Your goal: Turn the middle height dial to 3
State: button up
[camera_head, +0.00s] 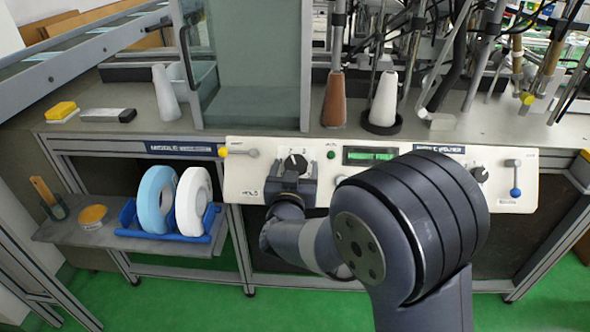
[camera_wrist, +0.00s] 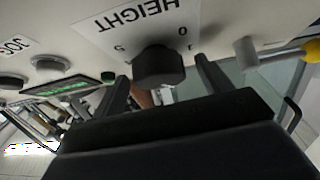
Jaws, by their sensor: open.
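The height dial (camera_head: 295,163) is a round black knob on the white control panel (camera_head: 245,182), left of the green display. In the wrist view the dial (camera_wrist: 158,68) sits under the upside-down word HEIGHT, with a 0 and a few partly hidden marks around it. Its pointer setting cannot be read. My gripper (camera_head: 292,180) is right in front of the dial and hides its lower part. In the wrist view my gripper (camera_wrist: 162,72) is open, with one finger on each side of the dial. Whether the fingers touch it cannot be told.
A yellow-tipped lever (camera_head: 238,152) is left of the dial and a blue-tipped lever (camera_head: 515,180) at the far right. A green display (camera_head: 370,156) and another dial (camera_head: 480,174) are on the panel. A blue rack (camera_head: 180,237) holds a blue and a white roll.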

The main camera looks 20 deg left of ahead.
jog(key=shift+w, duration=0.1)
jog(key=c, duration=1)
jog(key=shift+m+h, duration=0.4)
jog(key=shift+m, duration=0.1)
jog(key=m+h+p, duration=0.1)
jog(key=m, duration=0.1)
jog(key=m+h+p, duration=0.1)
jog(key=m+h, duration=0.1)
jog(key=m+h+p, duration=0.1)
jog(key=m, duration=0.1)
jog(key=shift+a+r, duration=0.2)
jog(key=shift+a, duration=0.1)
jog(key=m+g+h+p, duration=0.1)
jog(key=m+h+p, duration=0.1)
jog(key=m, duration=0.2)
jog(key=shift+g+h, duration=0.3)
jog(key=shift+g, duration=0.1)
jog(key=shift+m+g+h+p, duration=0.4)
jog(key=shift+m+p, duration=0.25)
jog(key=shift+m, duration=0.25)
